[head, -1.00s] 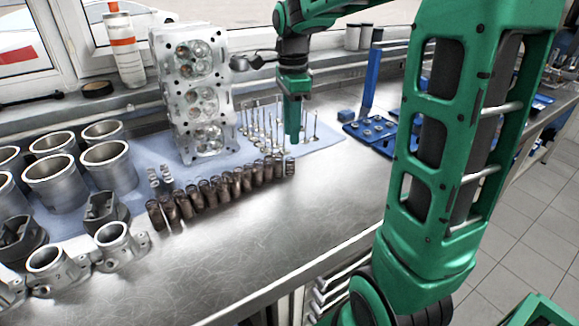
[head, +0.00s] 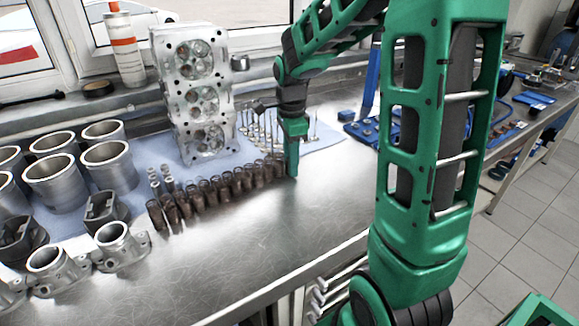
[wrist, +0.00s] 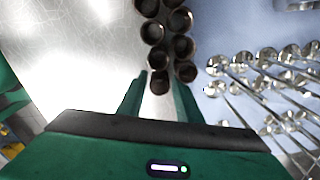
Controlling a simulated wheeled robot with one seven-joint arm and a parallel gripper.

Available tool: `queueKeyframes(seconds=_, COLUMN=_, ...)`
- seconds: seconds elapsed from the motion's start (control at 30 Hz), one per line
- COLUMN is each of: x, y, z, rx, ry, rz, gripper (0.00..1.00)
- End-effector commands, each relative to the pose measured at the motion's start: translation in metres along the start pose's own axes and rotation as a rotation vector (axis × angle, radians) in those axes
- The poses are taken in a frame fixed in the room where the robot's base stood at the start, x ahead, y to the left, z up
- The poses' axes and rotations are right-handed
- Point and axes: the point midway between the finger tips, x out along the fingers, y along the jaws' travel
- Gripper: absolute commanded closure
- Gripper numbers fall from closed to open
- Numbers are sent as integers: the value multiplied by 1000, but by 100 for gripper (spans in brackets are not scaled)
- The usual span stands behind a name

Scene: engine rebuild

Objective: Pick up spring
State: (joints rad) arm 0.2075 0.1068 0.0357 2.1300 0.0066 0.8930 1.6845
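The springs are dark brown coils standing upright in a close double row, seen in the head view (head: 210,190) on the steel bench along the front of the blue mat. My gripper (head: 292,170) is low at the right end of this row, its finger partly hiding the end springs. In the wrist view my gripper (wrist: 160,80) is open, with one finger on each side of the end spring (wrist: 160,87). That spring stands between the fingers; I cannot tell whether either finger touches it. The other springs (wrist: 152,33) continue away beyond the fingertips.
Thin valves (head: 262,125) stand behind the row, close to my gripper. A cylinder head (head: 197,95) stands behind the row's middle. Cylinder liners (head: 108,165) and small silver parts (head: 160,178) are at left. The steel bench (head: 260,235) in front is clear.

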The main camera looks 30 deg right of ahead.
Motion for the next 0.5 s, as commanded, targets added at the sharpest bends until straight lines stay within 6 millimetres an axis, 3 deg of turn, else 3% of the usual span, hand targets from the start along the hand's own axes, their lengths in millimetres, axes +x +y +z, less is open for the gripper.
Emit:
queueKeyframes(seconds=0.2, x=1, y=0, z=0, rx=0, ry=0, rz=-1, gripper=68)
queueKeyframes(seconds=0.23, x=1, y=0, z=0, rx=0, ry=0, rz=-1, gripper=71)
queueKeyframes(seconds=0.37, x=1, y=0, z=0, rx=-1, ry=0, rz=-1, gripper=100)
queueKeyframes(seconds=0.5, x=1, y=0, z=0, rx=0, ry=0, rz=-1, gripper=100)
